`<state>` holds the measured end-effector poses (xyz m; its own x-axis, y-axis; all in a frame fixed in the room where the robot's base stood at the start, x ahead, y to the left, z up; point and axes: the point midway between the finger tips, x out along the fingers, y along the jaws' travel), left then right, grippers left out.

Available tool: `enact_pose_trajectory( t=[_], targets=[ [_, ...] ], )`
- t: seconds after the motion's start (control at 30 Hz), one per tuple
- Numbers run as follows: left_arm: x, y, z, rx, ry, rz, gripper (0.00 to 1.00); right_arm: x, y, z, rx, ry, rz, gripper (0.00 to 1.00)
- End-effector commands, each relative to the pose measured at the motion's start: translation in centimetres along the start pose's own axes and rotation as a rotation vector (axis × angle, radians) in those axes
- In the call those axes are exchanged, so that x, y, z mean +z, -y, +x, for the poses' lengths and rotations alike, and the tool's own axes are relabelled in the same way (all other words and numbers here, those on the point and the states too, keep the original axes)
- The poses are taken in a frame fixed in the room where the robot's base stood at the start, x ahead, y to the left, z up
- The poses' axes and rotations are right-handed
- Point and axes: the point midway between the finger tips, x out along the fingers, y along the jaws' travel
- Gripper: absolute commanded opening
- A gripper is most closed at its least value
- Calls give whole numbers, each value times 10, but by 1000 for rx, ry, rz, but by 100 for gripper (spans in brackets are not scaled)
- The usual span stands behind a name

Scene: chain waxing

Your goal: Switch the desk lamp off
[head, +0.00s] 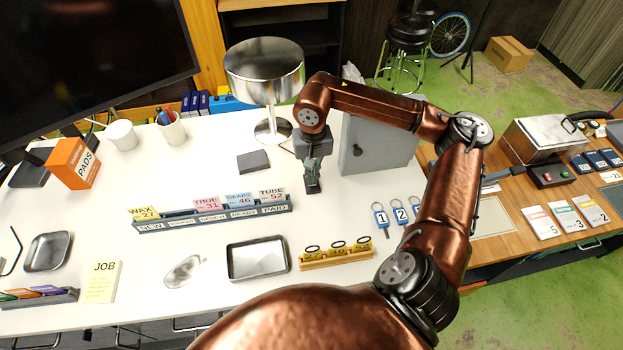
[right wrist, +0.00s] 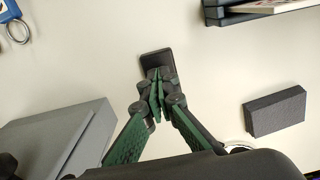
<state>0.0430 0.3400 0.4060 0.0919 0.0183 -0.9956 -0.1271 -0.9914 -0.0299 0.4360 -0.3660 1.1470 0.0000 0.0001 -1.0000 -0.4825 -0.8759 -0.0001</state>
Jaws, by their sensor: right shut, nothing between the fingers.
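The desk lamp (head: 265,68) has a wide silver shade on a stem with a round shiny base (head: 272,131), at the back of the white table. I cannot tell whether it is lit. My right gripper (head: 312,186) points down at the table, to the right of and in front of the lamp base. It also shows in the right wrist view (right wrist: 158,92), shut and empty. A small dark flat piece (right wrist: 154,60), possibly a switch, lies at its fingertips; I cannot tell whether they touch. The lamp base edge shows in the wrist view (right wrist: 238,146). My left gripper is out of view.
A grey box (head: 378,143) stands just right of my gripper. A dark block (head: 253,161) lies to its left. A labelled card rack (head: 213,215), a metal tray (head: 257,259) and key tags (head: 381,218) are nearer.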

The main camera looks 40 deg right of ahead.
Motion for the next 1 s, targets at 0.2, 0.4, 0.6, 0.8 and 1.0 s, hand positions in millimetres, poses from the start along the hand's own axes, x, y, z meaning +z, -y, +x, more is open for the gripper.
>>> enact_pose_trajectory(
  t=[0.2,0.4,0.6,0.8,1.0],
  targets=[
    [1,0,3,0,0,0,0,0,0,4,1,0,0,0],
    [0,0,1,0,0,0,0,0,0,1,1,1,0,0],
    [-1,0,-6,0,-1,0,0,0,0,-13,-1,0,0,0],
    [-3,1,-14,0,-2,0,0,0,0,-29,0,0,0,0],
    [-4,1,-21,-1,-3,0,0,0,0,-44,0,-1,1,0]
  ],
)
